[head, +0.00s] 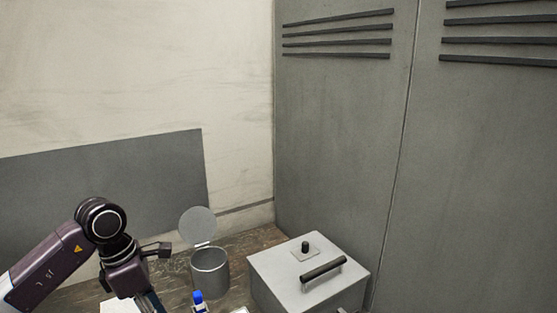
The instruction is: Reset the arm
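My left arm comes in from the lower left, dark purple with a round black joint. Its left gripper (148,302) points down at the bottom edge, mostly cut off, so I cannot tell whether it is open or shut. My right gripper is not in view. I cannot make out a microscope or its arm in the head view.
A grey box (275,268) with a black handle and a small black knob stands on the brown surface (250,243). Left of it is a grey canister (209,272) with its round lid raised. A blue-capped bottle (198,300) is in front. Tall grey lockers (340,150) stand behind on the right.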

